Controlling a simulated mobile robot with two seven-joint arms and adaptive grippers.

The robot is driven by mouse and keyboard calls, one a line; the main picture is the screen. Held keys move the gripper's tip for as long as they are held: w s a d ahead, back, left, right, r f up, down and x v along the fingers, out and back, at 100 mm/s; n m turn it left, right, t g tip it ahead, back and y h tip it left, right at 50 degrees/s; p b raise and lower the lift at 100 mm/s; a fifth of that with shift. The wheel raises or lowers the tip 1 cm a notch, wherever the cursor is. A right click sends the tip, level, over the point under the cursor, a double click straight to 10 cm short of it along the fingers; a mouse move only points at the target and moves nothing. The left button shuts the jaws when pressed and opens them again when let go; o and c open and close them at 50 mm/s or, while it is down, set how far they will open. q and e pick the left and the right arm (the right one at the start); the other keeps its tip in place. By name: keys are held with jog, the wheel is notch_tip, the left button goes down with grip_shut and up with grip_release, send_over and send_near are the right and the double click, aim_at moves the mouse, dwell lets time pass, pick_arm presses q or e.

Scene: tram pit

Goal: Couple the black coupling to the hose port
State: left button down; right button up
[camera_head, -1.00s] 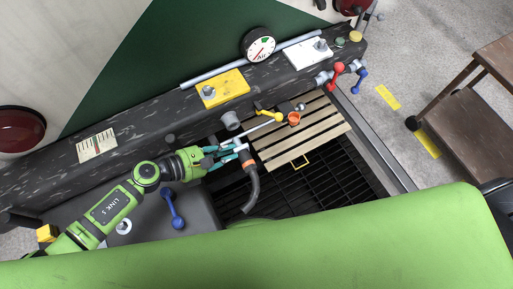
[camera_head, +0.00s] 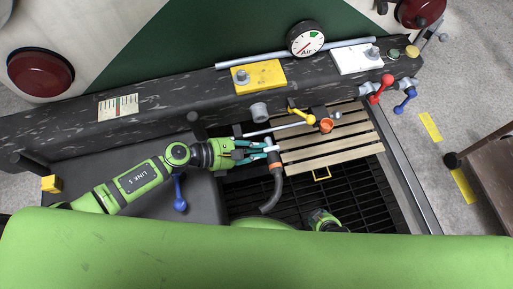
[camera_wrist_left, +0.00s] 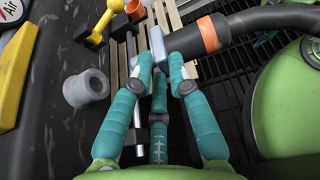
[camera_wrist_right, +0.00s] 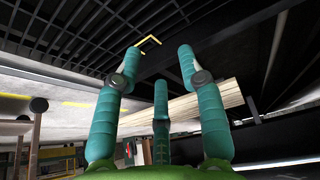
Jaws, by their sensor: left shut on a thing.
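The black coupling (camera_head: 276,172) is a curved black hose end with an orange band and a pale grey head. My left gripper (camera_head: 270,148) is shut on its head; the left wrist view shows the fingertips (camera_wrist_left: 163,62) against the pale piece beside the orange band (camera_wrist_left: 208,35). A grey round socket (camera_head: 259,111) on the dark beam, perhaps the hose port, stands apart from the coupling; it also shows in the left wrist view (camera_wrist_left: 86,89). An orange-rimmed cup (camera_head: 326,125) lies to the right. My right gripper (camera_wrist_right: 158,62) is open and empty.
A yellow lever (camera_head: 301,113) and a thin rod (camera_head: 280,128) lie close above my left gripper. A wooden slatted panel (camera_head: 335,145) is right of it, over a dark grating (camera_head: 350,200). Red (camera_head: 381,89) and blue (camera_head: 405,99) levers stand farther right.

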pick_arm(q)
jog(key=shift+w+a+b, duration=0.3)
jog(key=shift+w+b, duration=0.1)
jog(key=shift+w, duration=0.5)
jog(key=shift+w+a+b, duration=0.25)
jog(key=shift+w+b, duration=0.2)
jog(key=shift+w, duration=0.45)
jog(key=shift+w+a+b, duration=0.3)
jog(key=shift+w+b, duration=0.1)
jog(key=shift+w, duration=0.5)
pick_arm(e)
jog(key=shift+s+a+r+g, duration=0.2)
jog(key=shift+s+a+g, duration=0.2)
jog(key=shift+g, duration=0.3)
pick_arm(q)
jog(key=shift+r+n+p, duration=0.1)
jog(key=shift+n+p, duration=0.5)
pick_arm(e)
jog(key=shift+r, duration=0.6)
pick_arm(q)
jog(key=shift+r+n+p, duration=0.15)
jog(key=shift+n+p, duration=1.45)
pick_arm(e)
jog(key=shift+r, duration=1.6)
pick_arm(q)
jog(key=shift+w+t, duration=0.3)
jog(key=shift+w, duration=0.05)
pick_arm(e)
jog(key=shift+f, duration=0.25)
